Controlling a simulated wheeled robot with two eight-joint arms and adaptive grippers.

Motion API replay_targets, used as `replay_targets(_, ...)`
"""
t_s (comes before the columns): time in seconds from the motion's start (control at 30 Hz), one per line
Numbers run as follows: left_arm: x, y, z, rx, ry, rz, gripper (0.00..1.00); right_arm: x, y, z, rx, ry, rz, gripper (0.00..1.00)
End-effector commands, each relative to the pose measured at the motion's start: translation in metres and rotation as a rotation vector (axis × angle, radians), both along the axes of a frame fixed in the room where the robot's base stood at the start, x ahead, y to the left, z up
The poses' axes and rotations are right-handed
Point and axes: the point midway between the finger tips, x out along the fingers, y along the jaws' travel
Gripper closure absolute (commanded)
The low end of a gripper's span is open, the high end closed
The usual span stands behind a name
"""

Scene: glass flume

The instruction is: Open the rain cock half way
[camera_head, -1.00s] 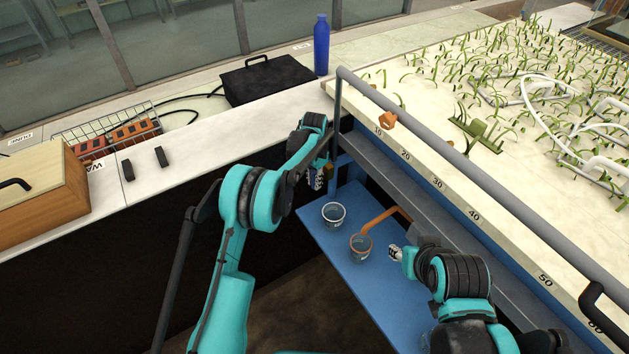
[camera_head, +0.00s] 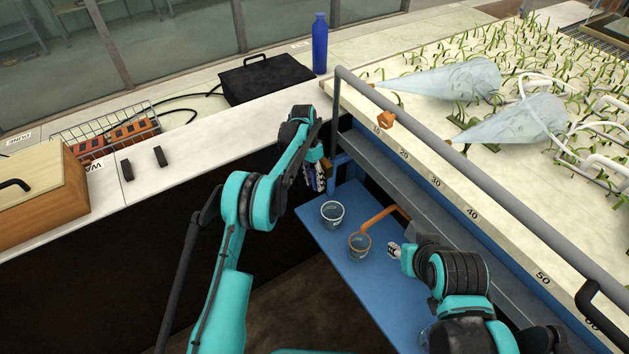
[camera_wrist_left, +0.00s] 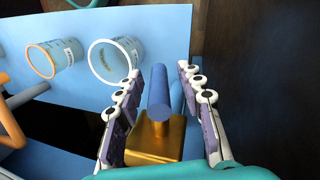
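The rain cock (camera_wrist_left: 152,137) has a brass body and a blue lever (camera_wrist_left: 158,95), seen end-on in the left wrist view. In the head view only a bit of its brass (camera_head: 326,163) shows beside my left gripper (camera_head: 318,180). My left gripper (camera_wrist_left: 160,85) is open, with a finger on each side of the lever and gaps visible. The lever's exact angle cannot be told. Two pale spray cones (camera_head: 445,80) (camera_head: 520,122) fan out over the planted bed (camera_head: 353,98). My right gripper (camera_head: 396,251) is by the blue shelf; its finger opening is unclear.
A white-rimmed cup (camera_head: 333,212) and an orange-rimmed cup (camera_head: 360,244) stand on the blue shelf (camera_head: 350,285), by an orange pipe (camera_head: 382,215). A grey rail (camera_head: 450,165) runs along the bed. A black case (camera_head: 265,82) and blue bottle (camera_head: 320,45) stand behind.

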Motion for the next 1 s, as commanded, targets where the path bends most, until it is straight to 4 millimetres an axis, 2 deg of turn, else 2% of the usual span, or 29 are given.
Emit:
replay_targets(0.17, 0.0, 0.0, 0.002, 0.0, 0.0, 0.0, 0.62, 0.0, 0.0, 0.0, 0.0, 0.0, 0.0, 0.61)
replay_targets(0.27, 0.0, 0.0, 0.012, 0.0, 0.0, 0.0, 0.62, 0.0, 0.0, 0.0, 0.0, 0.0, 0.0, 0.61)
replay_targets(0.6, 0.0, 0.0, 0.077, 0.0, 0.0, 0.0, 0.62, 0.0, 0.0, 0.0, 0.0, 0.0, 0.0, 0.61)
replay_targets(0.7, 0.0, 0.0, 0.09, -0.001, 0.001, 0.0, 0.62, 0.0, 0.0, 0.0, 0.0, 0.0, 0.0, 0.61)
replay_targets(1.0, 0.0, 0.0, 0.1, 0.0, 0.0, 0.0, 0.62, 0.0, 0.0, 0.0, 0.0, 0.0, 0.0, 0.61)
